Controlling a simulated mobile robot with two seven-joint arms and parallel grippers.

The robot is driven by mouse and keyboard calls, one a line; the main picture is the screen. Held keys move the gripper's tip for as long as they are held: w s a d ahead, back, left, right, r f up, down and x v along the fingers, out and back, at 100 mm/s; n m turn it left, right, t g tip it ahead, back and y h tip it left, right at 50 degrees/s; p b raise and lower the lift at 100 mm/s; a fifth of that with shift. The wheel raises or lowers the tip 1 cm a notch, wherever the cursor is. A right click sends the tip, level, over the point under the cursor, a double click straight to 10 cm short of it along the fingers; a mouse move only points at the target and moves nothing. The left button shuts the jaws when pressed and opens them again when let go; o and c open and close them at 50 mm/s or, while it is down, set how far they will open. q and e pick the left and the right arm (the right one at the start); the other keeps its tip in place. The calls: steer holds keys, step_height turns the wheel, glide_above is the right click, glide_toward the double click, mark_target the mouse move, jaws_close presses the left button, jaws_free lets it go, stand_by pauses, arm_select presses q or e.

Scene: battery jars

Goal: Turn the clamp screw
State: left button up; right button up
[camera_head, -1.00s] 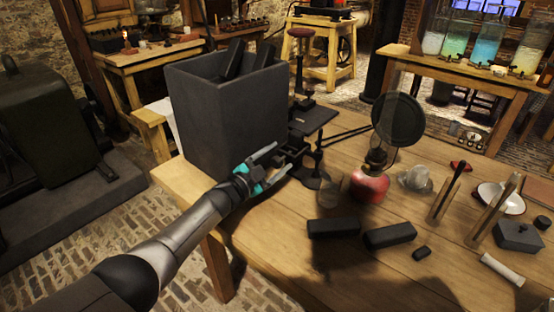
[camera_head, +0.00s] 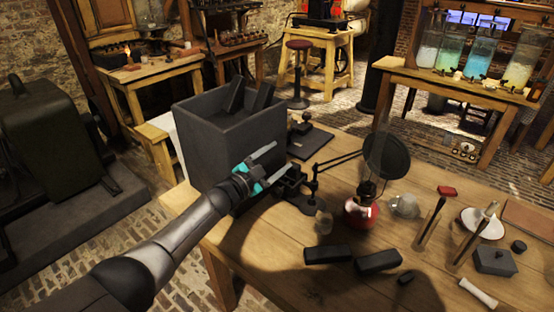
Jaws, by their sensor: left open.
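My left gripper (camera_head: 283,156) is open, its two pale fingers apart and nothing seen between them. It is in front of the right side of a dark box-shaped jar (camera_head: 215,145) at the table's left end. A small dark clamp-like fitting (camera_head: 291,184) is just below and right of the fingertips. I cannot tell whether the fingers touch it, and I cannot make out its screw. My right gripper is not in view.
A dark stand (camera_head: 312,190) with a round disc (camera_head: 386,156) and a red-based lamp (camera_head: 361,212) stand right of the fitting. Dark blocks (camera_head: 328,254) lie at the front of the wooden table (camera_head: 430,285). Tubes in holders (camera_head: 430,225) stand further right.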

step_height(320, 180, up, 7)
steer(key=p, duration=0.6)
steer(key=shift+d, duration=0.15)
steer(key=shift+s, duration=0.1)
